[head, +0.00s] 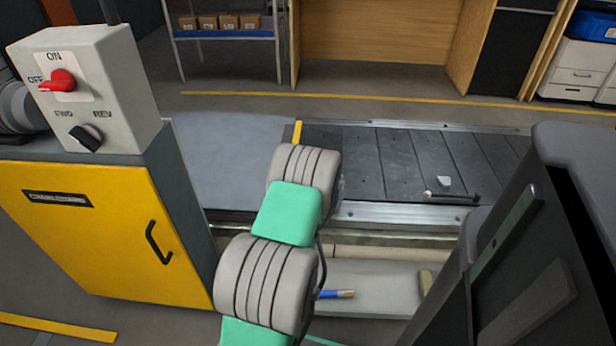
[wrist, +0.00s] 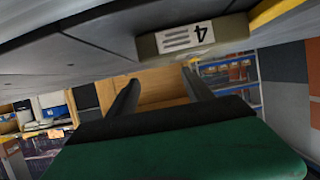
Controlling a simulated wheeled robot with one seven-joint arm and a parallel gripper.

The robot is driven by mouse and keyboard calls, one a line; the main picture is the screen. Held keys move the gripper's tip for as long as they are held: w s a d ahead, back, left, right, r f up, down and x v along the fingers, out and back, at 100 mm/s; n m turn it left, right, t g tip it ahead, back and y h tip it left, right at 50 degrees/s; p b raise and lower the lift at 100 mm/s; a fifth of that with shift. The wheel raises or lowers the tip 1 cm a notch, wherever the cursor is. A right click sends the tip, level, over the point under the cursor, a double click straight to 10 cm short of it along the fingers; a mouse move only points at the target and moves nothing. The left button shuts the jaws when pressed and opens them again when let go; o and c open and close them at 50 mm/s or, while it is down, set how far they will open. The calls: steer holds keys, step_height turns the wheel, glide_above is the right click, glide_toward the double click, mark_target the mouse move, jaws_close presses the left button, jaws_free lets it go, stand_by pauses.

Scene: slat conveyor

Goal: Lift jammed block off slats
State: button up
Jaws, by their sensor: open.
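A grey-beige block (wrist: 195,38) with a white label marked 4 shows in the wrist view, which is upside down. It lies at the dark slats (wrist: 75,45), close to a yellow strip (wrist: 275,12). My gripper (wrist: 160,76) is open, its two dark fingers apart with nothing between them. The fingertips appear near the block but not around it; the exact gap cannot be told. In the head view, my arm hides the gripper and the labelled block. The conveyor slats (head: 360,160) show to the right of my arm.
A small pale piece (head: 444,182) and a dark rod (head: 452,196) lie on the slats at right. A control box (head: 95,85) has its red switch (head: 57,80) turned toward OFF. A yellow cabinet (head: 100,235) stands at left. A blue-handled tool (head: 336,294) lies below the conveyor.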

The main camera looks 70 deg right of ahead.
steer(key=x, duration=0.2)
steer(key=shift+d+f+b, duration=0.2)
steer(key=shift+f+b, duration=0.05)
steer(key=shift+b, duration=0.1)
steer(key=b+x, duration=0.1)
steer(key=x, duration=0.1)
steer(key=b+x, duration=0.1)
steer(key=x, duration=0.1)
steer(key=shift+w+a+f, duration=0.15)
steer(key=shift+f, duration=0.25)
steer(key=shift+d, duration=0.35)
steer(key=shift+c, duration=0.5)
jaws_close()
steer(key=shift+r, duration=0.15)
